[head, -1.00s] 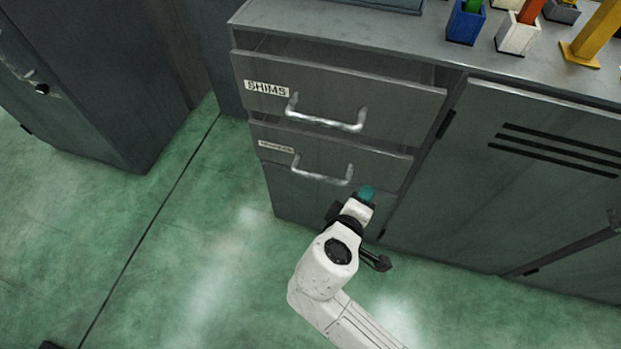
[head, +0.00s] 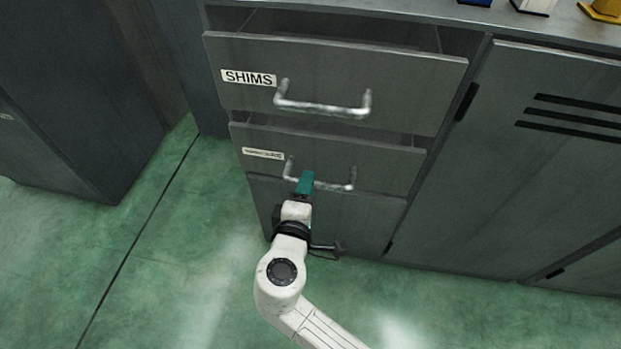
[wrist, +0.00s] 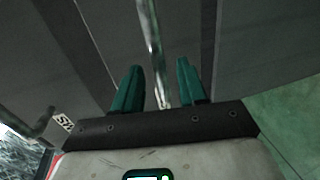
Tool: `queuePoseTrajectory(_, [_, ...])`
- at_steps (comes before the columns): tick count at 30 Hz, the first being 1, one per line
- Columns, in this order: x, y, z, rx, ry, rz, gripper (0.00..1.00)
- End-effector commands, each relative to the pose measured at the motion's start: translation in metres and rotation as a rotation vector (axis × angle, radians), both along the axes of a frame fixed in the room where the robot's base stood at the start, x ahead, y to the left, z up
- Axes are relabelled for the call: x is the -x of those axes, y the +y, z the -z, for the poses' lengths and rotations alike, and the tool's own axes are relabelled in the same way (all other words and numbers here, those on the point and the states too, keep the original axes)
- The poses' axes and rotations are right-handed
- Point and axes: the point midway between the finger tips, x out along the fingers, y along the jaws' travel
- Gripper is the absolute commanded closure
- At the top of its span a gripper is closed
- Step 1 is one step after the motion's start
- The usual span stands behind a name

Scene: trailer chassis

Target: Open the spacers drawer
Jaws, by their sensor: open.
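The lower drawer (head: 342,162) has a small label (head: 263,154) that I cannot read, and a bar handle (head: 334,187). It stands slightly out, with a dark gap above its front. My gripper (head: 305,182) is at the left part of this handle, its teal fingers covering some of the bar. In the wrist view the two fingers of my gripper (wrist: 159,72) are apart, and the handle bar (wrist: 152,45) runs between them. I cannot tell whether either finger touches it.
The drawer marked SHIMS (head: 335,80) is right above, partly open, with its own handle (head: 320,108). A vented cabinet door (head: 540,170) is to the right. Another dark cabinet (head: 70,110) stands at the left. Green floor (head: 170,270) is clear between them.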

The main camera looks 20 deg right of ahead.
Motion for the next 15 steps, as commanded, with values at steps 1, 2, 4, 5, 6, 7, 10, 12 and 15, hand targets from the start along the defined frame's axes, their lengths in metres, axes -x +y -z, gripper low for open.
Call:
queuePoseTrajectory(1, [-0.007, -0.005, 0.004, -0.001, -0.002, 0.002, 0.58])
queuePoseTrajectory(2, [-0.011, -0.008, 0.005, -0.001, -0.001, 0.002, 0.58])
queuePoseTrajectory(4, [-0.019, -0.014, 0.007, -0.002, -0.001, 0.004, 0.58])
queuePoseTrajectory(5, [-0.022, -0.016, 0.008, -0.002, -0.001, 0.003, 0.58])
queuePoseTrajectory(6, [-0.026, -0.019, 0.008, -0.001, -0.001, 0.001, 0.58])
queuePoseTrajectory(7, [-0.028, -0.020, 0.009, -0.001, -0.001, 0.001, 0.58])
queuePoseTrajectory(10, [-0.034, -0.024, 0.009, -0.001, -0.001, 0.000, 0.58])
queuePoseTrajectory(12, [-0.036, -0.026, 0.009, -0.001, -0.001, 0.000, 0.58])
queuePoseTrajectory(15, [-0.036, -0.027, 0.009, -0.001, 0.000, 0.000, 0.58])
